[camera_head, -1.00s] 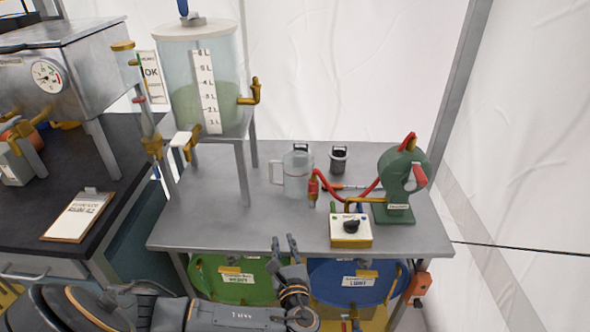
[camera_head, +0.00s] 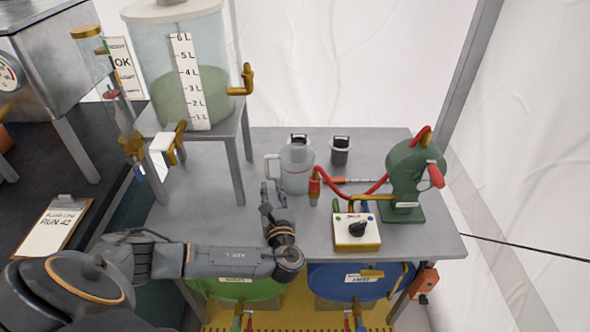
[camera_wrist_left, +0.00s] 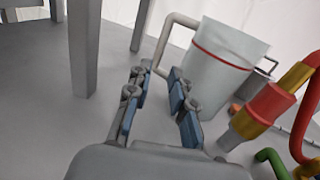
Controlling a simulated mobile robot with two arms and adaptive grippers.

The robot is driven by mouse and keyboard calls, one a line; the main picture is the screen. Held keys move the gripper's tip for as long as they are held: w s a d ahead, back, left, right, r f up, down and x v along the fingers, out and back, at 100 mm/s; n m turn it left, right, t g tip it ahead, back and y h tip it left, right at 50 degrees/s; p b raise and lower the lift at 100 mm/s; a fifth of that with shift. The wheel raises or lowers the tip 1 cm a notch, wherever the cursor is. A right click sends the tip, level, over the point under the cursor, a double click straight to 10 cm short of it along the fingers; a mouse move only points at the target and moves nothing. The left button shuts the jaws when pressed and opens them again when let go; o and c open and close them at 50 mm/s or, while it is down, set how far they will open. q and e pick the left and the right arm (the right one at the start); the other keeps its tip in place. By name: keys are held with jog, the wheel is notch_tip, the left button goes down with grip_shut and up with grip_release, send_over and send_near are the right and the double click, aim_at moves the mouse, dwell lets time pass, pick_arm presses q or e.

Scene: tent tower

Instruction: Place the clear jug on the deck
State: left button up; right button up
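The clear jug (camera_head: 297,171), with a red line around it and a handle on its left, stands upright on the grey metal table top (camera_head: 205,205). It also shows in the left wrist view (camera_wrist_left: 220,68). My left gripper (camera_head: 272,193) is just in front of the jug and slightly to its left. In the left wrist view its two blue-padded fingers (camera_wrist_left: 158,105) are spread with nothing between them, pointing toward the jug's handle side. I cannot tell which surface is called the deck. My right gripper is not in view.
A red-and-yellow hose nozzle (camera_head: 314,187) is close to the jug's right side. A green pump (camera_head: 405,180) and a switch box (camera_head: 356,230) stand further right. A dark small cup (camera_head: 340,151) is behind. A tank (camera_head: 190,75) on a legged stand is left.

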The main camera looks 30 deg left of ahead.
aim_at(268, 173)
pick_arm(q)
jog(key=x, duration=0.7)
jog(key=shift+w+a, duration=0.2)
jog(key=shift+a, duration=0.05)
jog(key=shift+c, duration=0.4)
grip_shut()
